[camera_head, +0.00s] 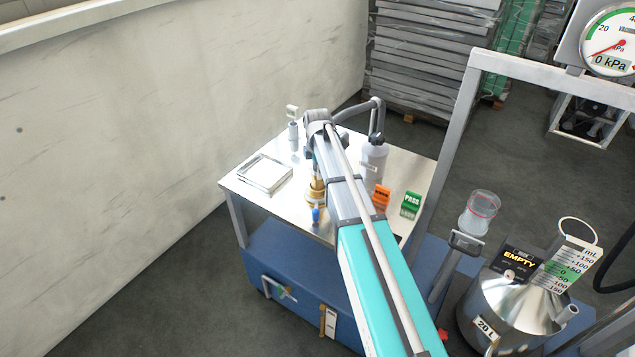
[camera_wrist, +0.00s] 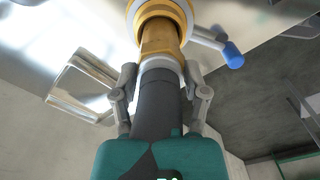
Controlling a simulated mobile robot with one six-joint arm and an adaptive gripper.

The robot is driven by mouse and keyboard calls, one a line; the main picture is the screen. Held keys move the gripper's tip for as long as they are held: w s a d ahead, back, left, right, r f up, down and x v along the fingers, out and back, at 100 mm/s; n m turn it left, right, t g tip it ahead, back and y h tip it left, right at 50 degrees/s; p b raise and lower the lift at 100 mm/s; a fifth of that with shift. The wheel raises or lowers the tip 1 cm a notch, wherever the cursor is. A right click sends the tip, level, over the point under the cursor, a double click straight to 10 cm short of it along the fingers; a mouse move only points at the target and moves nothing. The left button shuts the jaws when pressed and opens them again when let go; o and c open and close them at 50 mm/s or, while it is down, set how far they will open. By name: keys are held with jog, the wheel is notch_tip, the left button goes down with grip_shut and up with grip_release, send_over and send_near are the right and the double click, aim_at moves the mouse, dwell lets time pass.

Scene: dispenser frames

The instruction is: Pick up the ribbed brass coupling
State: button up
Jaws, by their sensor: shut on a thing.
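The ribbed brass coupling (camera_head: 315,188) stands over the metal table, partly hidden by my arm in the head view. In the wrist view its brass body (camera_wrist: 162,40) fills the top middle, with a pale ring at its near end. A lever with a blue grip (camera_wrist: 232,54) sticks out to its right. My gripper (camera_wrist: 161,72) has one finger on each side of the near end and is shut on it. The fingertip contact is hard to see. Whether the coupling touches the table cannot be told.
A shallow metal tray (camera_head: 265,174) lies on the table's left side. A grey bottle (camera_head: 374,160) stands behind my arm. An orange block (camera_head: 381,196) and a green PASS block (camera_head: 411,204) stand at the right. A marble-like wall (camera_head: 130,120) borders the left.

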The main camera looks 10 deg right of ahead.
grip_shut()
jog(key=shift+r, duration=0.2)
notch_tip(320, 180, up, 10)
jog(key=p, duration=1)
jog(key=shift+f, duration=0.2)
dwell(0.4)
